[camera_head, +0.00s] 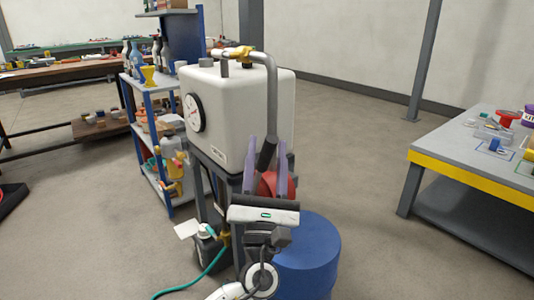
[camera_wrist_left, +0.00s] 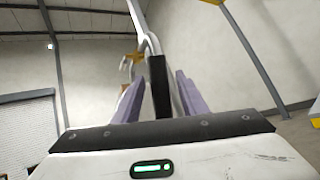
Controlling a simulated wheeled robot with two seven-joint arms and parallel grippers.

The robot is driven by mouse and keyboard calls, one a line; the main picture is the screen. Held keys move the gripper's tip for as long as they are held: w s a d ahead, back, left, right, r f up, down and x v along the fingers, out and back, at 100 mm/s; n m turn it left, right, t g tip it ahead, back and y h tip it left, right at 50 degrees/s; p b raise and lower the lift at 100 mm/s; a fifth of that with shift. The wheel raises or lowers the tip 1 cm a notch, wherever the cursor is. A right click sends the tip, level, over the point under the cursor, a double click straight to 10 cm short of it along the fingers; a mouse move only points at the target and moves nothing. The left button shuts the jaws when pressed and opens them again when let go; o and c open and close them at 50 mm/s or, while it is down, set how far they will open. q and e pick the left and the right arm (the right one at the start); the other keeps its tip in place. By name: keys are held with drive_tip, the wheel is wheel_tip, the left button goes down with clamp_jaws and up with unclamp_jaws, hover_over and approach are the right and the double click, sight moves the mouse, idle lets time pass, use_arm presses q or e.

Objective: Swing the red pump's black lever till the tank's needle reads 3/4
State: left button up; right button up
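The white tank (camera_head: 235,112) stands on a dark frame in the middle of the head view. Its round gauge (camera_head: 194,112) faces left; the needle is too small to read. The red pump (camera_head: 267,184) shows partly behind my left gripper (camera_head: 267,158), whose two purple fingers are apart. The black lever grip (camera_head: 267,152) stands between the fingers in the head view, slightly tilted. In the left wrist view the grip (camera_wrist_left: 160,85) also lies between the fingers, with gaps on both sides; contact is not visible. The lever's lower part is hidden. My right gripper is not in view.
A grey pipe (camera_head: 272,92) curves down from the tank top close to the grip. A blue drum (camera_head: 308,255) stands at the lower right of the skid. A blue shelf (camera_head: 150,140) is on the left, and a yellow-edged table (camera_head: 460,170) on the right. Open floor lies between.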

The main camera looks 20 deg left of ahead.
use_arm(q)
drive_tip(key=v, duration=1)
drive_tip(key=shift+s, duration=0.15)
idle(0.4)
